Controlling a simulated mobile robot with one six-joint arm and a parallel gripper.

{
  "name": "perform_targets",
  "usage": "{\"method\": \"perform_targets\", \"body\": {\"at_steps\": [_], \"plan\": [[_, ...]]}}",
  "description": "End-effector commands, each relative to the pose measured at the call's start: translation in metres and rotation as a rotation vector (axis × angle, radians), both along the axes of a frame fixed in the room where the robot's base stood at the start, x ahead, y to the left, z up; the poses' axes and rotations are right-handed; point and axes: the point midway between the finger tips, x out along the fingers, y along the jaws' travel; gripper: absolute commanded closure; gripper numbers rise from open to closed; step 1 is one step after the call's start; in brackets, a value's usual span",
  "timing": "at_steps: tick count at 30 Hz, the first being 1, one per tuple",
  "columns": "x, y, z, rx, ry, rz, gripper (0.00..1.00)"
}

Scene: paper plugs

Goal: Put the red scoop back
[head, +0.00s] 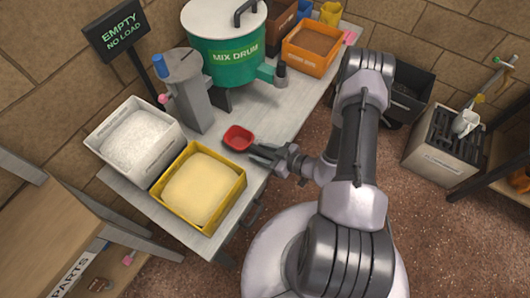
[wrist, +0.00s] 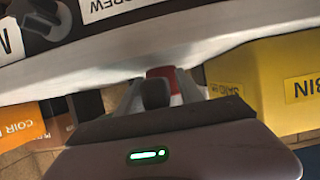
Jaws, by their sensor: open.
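The red scoop (head: 238,138) lies on the pale work table (head: 290,104), right of the white tub and below the mix drum in the head view. A small red patch, likely the scoop (wrist: 163,72), shows in the wrist view behind a dark finger. My gripper (head: 256,152) is open at the scoop's lower right side, low over the table. I cannot tell whether any of the scoop sits between the fingers. The scoop's handle is not clearly seen.
A white tub of pale powder (head: 103,141) and a yellow bin of sand (head: 240,187) stand left and below the scoop. A grey post-like stand (head: 190,105), the green mix drum (head: 226,62) and an orange bin (head: 289,55) stand behind. A grey slotted box (head: 445,140) stands far right.

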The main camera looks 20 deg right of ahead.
Motion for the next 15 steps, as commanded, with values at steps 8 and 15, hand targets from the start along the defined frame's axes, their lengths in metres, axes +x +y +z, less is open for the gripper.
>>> {"method": "perform_targets", "body": {"at_steps": [8, 15], "plan": [[-0.039, -0.031, 0.028, 0.001, 0.001, -0.008, 0.57], [-0.077, -0.058, 0.046, 0.001, -0.001, -0.004, 0.57]]}}
